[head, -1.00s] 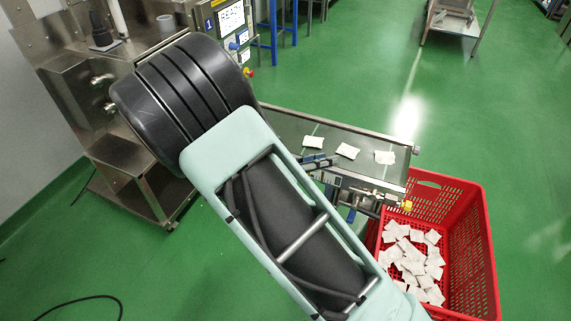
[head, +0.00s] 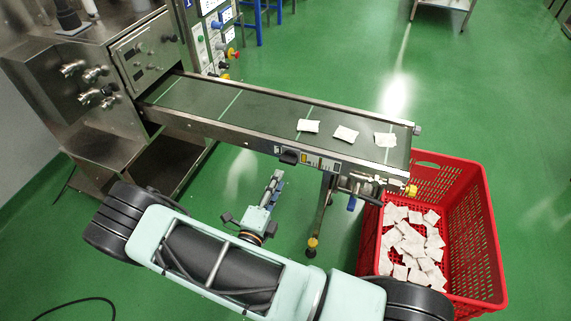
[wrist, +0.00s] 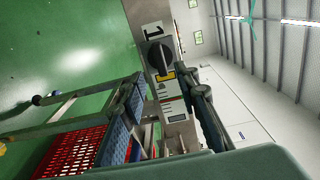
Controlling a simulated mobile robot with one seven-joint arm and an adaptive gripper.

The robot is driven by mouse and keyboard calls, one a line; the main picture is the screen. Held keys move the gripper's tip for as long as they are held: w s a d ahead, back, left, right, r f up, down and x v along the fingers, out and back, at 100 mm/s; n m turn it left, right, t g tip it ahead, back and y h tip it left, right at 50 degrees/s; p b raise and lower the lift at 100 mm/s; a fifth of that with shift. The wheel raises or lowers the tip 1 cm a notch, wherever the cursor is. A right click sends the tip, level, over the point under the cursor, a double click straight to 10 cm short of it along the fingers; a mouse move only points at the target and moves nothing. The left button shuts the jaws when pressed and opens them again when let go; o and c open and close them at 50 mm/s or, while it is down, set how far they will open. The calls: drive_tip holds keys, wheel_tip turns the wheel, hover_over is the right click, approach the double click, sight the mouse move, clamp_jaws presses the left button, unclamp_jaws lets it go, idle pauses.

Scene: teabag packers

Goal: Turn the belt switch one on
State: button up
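The belt switch one is a black rotary knob (wrist: 160,57) beside a "1" label on a light panel in the wrist view. In the head view the dark knob (head: 289,157) sits on the near side of the conveyor belt (head: 240,105). My gripper (wrist: 171,86) is open and empty, with one finger on each side of the panel strip in the wrist view. The knob shows just beyond the fingertips, apart from them. In the head view my gripper (head: 276,178) is below and slightly left of the knob. Its fingers are too small there to separate.
Three white teabags (head: 346,133) lie on the belt's right part. A red crate (head: 456,215) with several teabags stands at the belt's right end. A steel machine (head: 100,110) is at left. Green floor (head: 240,165) is clear below the belt.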

sight(287, 163)
drive_tip(key=x, duration=0.8)
drive_tip(key=shift+b, duration=0.4)
drive_tip(key=shift+s, duration=0.1)
drive_tip(key=shift+c, duration=0.3)
clamp_jaws()
